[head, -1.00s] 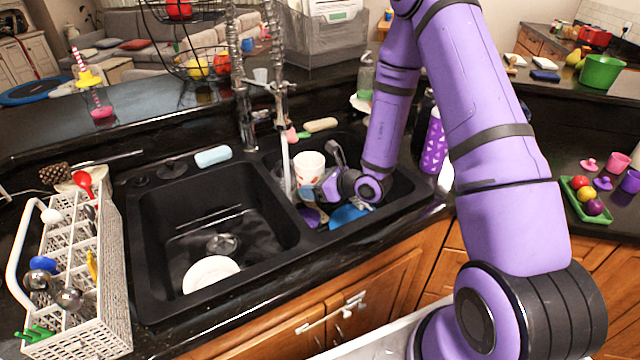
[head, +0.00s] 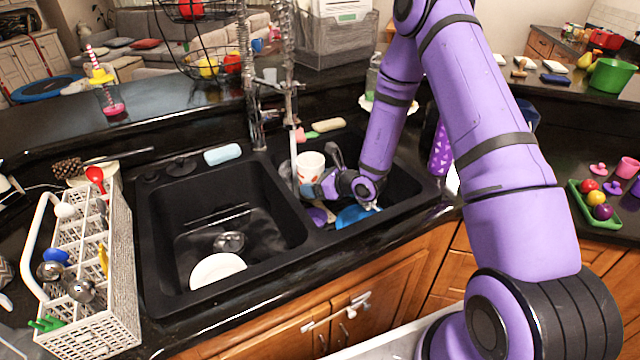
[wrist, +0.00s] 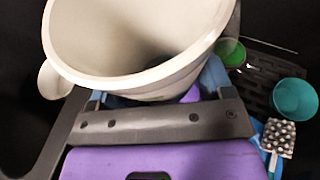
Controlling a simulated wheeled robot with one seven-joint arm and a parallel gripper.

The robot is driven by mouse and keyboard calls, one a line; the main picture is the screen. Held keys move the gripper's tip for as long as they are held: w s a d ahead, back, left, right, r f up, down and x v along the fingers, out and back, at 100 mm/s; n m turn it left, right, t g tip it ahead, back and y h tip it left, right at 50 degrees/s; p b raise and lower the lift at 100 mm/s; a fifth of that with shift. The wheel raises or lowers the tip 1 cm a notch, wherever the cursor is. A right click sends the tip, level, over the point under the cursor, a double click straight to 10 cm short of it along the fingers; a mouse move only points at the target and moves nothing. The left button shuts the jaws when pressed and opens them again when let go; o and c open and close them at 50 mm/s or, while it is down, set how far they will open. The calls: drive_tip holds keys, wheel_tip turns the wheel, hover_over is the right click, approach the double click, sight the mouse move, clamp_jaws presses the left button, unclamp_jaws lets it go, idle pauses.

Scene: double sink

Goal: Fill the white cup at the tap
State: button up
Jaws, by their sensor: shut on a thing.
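The white cup (head: 310,165) with a red pattern is upright in my gripper (head: 318,189), over the right basin of the double sink (head: 405,190). In the wrist view the cup (wrist: 190,75) fills the top, its mouth open toward the camera. My gripper (wrist: 155,112) is shut on it; the fingertips are mostly hidden behind the cup. The tap (head: 292,100) stands behind the sink, and a pale stream or spout comes down just left of the cup. I cannot tell whether any water is inside the cup.
A blue dish (head: 354,216) and a purple item lie in the right basin below my gripper. A teal cup (wrist: 295,99) and a green cup (wrist: 231,52) show there too. The left basin holds a white plate (head: 217,269). A white cutlery basket (head: 122,270) stands at left.

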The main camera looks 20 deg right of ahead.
drive_tip(key=w+a, duration=0.1)
drive_tip(key=w, duration=1)
drive_tip(key=shift+a, duration=0.4)
drive_tip(key=shift+w+r, duration=0.1)
idle(0.4)
drive_tip(key=s, duration=0.4)
drive_tip(key=s+d, duration=0.1)
drive_tip(key=s, duration=0.3)
drive_tip(key=s+d, duration=0.1)
drive_tip(key=s, duration=0.4)
drive_tip(key=shift+w, duration=0.1)
wheel_tip(320, 180, up, 12)
drive_tip(key=shift+r, duration=0.15)
idle(1.4)
idle(0.4)
